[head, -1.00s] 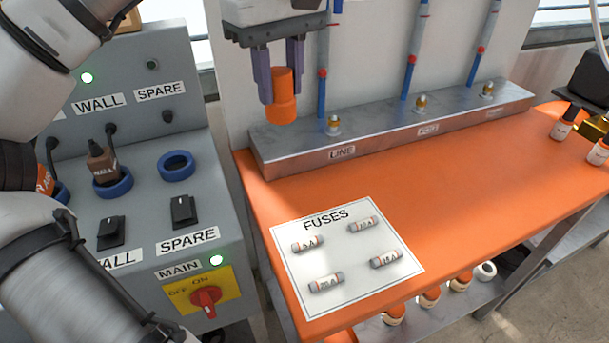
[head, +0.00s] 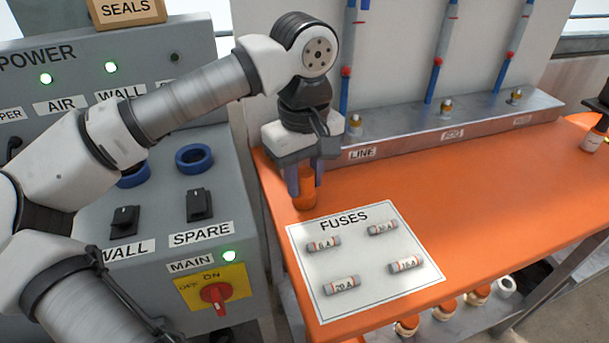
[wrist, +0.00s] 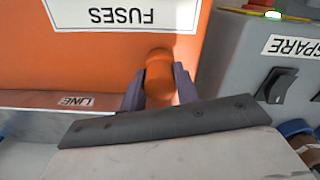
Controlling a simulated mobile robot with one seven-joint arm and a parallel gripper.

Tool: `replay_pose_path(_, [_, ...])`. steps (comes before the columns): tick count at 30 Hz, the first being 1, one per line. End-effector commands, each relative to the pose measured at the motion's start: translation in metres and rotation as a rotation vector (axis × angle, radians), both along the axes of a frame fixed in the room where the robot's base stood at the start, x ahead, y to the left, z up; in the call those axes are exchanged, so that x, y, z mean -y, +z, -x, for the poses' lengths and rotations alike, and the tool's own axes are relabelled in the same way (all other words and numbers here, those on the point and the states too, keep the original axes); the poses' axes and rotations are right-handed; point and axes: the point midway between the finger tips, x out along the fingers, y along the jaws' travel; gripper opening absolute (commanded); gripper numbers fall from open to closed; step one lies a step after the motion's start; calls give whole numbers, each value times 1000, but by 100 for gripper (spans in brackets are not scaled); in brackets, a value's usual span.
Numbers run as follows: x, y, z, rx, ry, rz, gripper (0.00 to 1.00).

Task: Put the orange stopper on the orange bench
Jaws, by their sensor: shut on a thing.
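The orange stopper (head: 305,190) is between the two purple fingers of my gripper (head: 305,181), which is shut on it. In the head view it is low over the left part of the orange bench (head: 480,190), just above the fuses card's top left corner. I cannot tell whether its lower end touches the bench. In the wrist view the stopper (wrist: 159,75) shows between the fingers (wrist: 160,88), with the orange bench top (wrist: 60,60) behind it.
The white FUSES card (head: 375,285) with several fuses lies just in front of the stopper. A metal rail (head: 400,140) with upright tubes runs along the back. A grey power panel (head: 150,230) stands left.

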Motion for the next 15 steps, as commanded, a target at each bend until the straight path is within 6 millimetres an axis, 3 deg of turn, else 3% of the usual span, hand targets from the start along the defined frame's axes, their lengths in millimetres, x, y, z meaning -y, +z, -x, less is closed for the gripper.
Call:
replay_pose_path(11, [0, -6, 0, 1, -1, 1, 7])
replay_pose_path(12, [0, -4, 0, 1, 0, 1, 36])
replay_pose_path(15, [0, -4, 0, 0, -1, 0, 49])
